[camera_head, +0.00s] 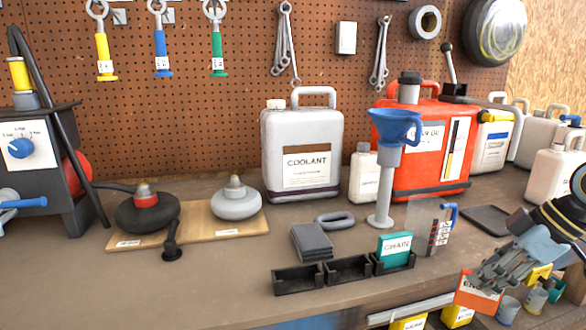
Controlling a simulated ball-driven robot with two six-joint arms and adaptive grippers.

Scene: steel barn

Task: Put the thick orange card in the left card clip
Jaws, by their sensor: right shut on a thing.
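The left card clip (298,280) is a black, empty holder on the bench, well to the left of the card. Beside it are an empty middle clip (347,269) and a right clip (407,263) with a teal card (395,247) standing in it. My left gripper is not in view.
A white coolant jug (301,150) is further back.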

